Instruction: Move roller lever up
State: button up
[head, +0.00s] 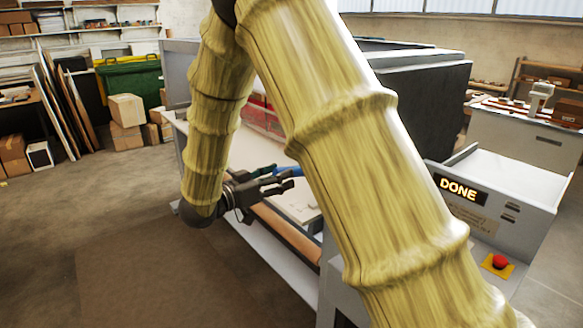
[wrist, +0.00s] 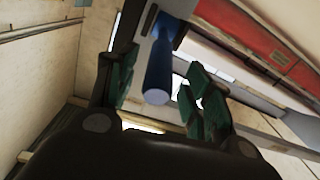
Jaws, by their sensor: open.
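The roller lever has a blue handle (wrist: 158,78) that shows between the open fingers in the wrist view. In the head view the blue handle (head: 288,172) shows just beyond my gripper's fingers, with part of it hidden. My gripper (head: 284,178) is open at the left part of the laminator. In the wrist view its green-padded fingers (wrist: 162,92) stand on either side of the handle. I cannot tell whether either finger touches it.
The laminator's display (head: 460,190) reads DONE, above a red button (head: 500,262) on a yellow plate. A brown roller (head: 288,232) lies below my gripper. A red part (wrist: 265,45) runs beside the lever. Cardboard boxes (head: 127,110) stand at the back left; open floor lies in front.

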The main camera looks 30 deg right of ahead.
jog(key=shift+w+d+p, duration=0.15)
jog(key=shift+d+p, duration=0.25)
jog(key=shift+d, duration=0.9)
jog(key=shift+w+d+p, duration=0.15)
jog(key=shift+d+p, duration=0.25)
jog(key=shift+d, duration=0.85)
grip_shut()
jog(key=shift+a, duration=0.1)
jog(key=shift+w, duration=0.1)
